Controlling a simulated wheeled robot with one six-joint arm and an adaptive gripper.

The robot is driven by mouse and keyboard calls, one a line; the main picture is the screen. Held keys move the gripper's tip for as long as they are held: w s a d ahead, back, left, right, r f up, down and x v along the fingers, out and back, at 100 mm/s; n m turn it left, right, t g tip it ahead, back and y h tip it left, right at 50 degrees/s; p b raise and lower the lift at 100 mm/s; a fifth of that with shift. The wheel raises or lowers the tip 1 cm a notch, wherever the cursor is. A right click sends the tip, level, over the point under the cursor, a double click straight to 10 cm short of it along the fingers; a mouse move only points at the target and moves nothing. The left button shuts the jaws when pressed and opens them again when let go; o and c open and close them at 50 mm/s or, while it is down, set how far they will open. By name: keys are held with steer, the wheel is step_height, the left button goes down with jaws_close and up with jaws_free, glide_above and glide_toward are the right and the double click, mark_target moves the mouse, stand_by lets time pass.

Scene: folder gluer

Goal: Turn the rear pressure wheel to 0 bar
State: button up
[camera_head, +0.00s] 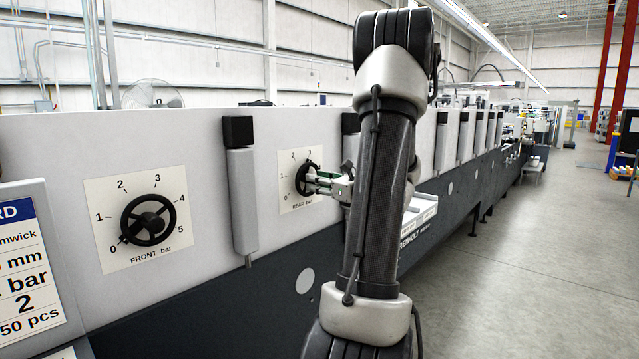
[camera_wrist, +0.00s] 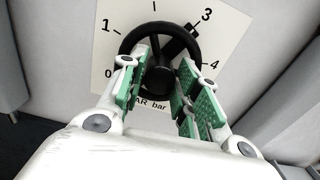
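The rear pressure wheel (camera_head: 304,178) is a small black handwheel on a white dial plate marked REAR bar, partly hidden by my gripper in the head view. In the wrist view the wheel (camera_wrist: 129,42) shows its dark rim, hub and a block on the rim towards the upper right, pointing near the 3. The 0 is at the lower left of its scale. My gripper (camera_head: 325,181) is at the wheel. In the wrist view its green-padded fingers (camera_wrist: 163,78) are apart, one on each side of the hub. Whether they touch the wheel is unclear.
The front wheel (camera_head: 149,219) is on the same grey panel to the left, its pointer near 0. A grey post with a black top (camera_head: 241,190) stands out between the dials. A job card (camera_head: 28,270) is at the left edge. The floor at right is clear.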

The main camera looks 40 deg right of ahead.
steer(key=c, duration=0.4)
steer(key=shift+n, duration=0.4)
steer(key=shift+f+n, duration=0.2)
steer(key=shift+n, duration=7.1)
steer(key=shift+f+n, duration=0.15)
steer(key=shift+n, duration=7.15)
steer(key=shift+a, duration=0.1)
